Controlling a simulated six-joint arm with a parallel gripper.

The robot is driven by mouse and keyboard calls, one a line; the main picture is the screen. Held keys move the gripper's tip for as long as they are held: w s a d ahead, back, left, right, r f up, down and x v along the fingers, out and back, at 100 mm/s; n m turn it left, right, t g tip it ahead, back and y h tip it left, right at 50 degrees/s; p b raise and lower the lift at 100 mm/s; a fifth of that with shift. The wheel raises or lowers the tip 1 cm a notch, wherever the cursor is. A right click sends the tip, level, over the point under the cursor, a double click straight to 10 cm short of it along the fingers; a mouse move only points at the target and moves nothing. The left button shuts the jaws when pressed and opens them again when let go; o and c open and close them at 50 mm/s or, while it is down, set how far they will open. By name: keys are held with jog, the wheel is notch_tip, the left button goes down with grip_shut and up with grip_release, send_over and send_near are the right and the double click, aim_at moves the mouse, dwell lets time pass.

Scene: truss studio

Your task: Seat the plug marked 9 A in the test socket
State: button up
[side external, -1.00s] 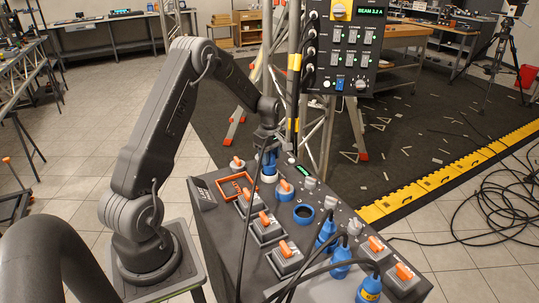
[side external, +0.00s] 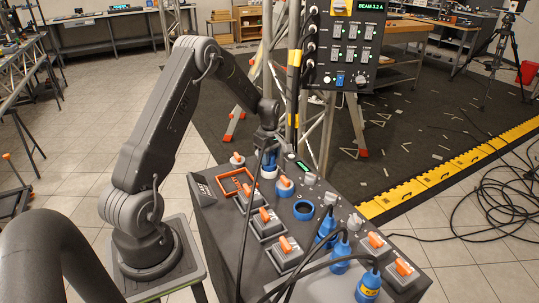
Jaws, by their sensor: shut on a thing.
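My gripper (side external: 268,143) is shut on a blue plug (side external: 270,159) at the far end of the sloped dark panel (side external: 222,222). The plug points down at a pale ring-shaped socket (side external: 269,173), low over or in its mouth; I cannot tell how deep it sits. A black cable hangs from the gripper area down the panel's left side. The held plug's marking is not readable. An empty blue-rimmed socket (side external: 303,210) lies further right. Which socket is the test socket is not legible.
Several blue plugs with cables stand at the panel's right, one with a yellow label (side external: 369,291). Orange-handled switches (side external: 264,218) and an orange frame (side external: 226,186) fill the left. A truss post and meter box (side external: 340,45) reading "BEAM 3.2 A" stand behind.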

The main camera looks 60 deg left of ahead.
jog(key=shift+f, duration=0.25)
jog(key=o, duration=1.1)
jog(key=shift+o, duration=0.4)
jog(key=o, duration=0.5)
jog(key=shift+c, duration=0.2)
jog(key=shift+r, duration=4.5)
